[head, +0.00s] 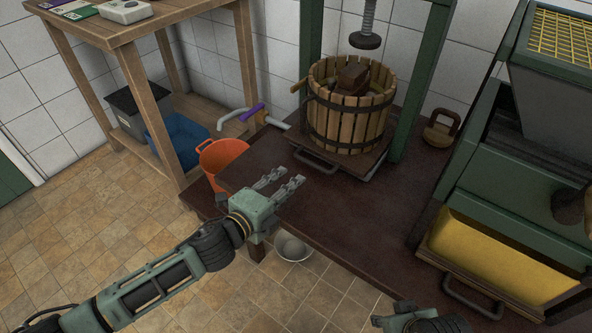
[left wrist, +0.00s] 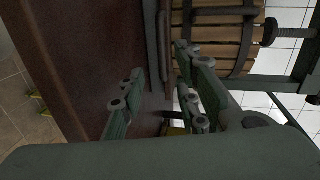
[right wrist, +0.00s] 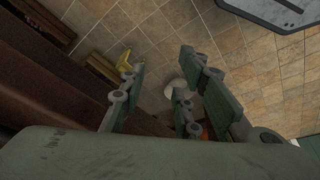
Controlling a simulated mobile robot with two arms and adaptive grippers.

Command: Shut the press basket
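The press basket (head: 350,122) is a round tub of wooden slats with dark metal hoops, standing on a press plate (head: 372,165) at the back of the dark table. Brown blocks (head: 352,76) sit inside it. A short wooden handle (head: 299,85) sticks out at its left. I cannot tell whether its hoops are latched. In the left wrist view its slats (left wrist: 222,50) show beyond the fingers. My left gripper (head: 286,181) is open and empty, over the table's front left edge, short of the basket. My right gripper (right wrist: 165,80) is open and empty, low at the front.
The press screw (head: 366,38) hangs above the basket between green posts. A machine with a yellow bin (head: 500,262) stands at right, and a dark handled block (head: 440,128) behind. An orange bucket (head: 220,158) and a white bowl (head: 292,247) are below. The table's middle (head: 350,220) is clear.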

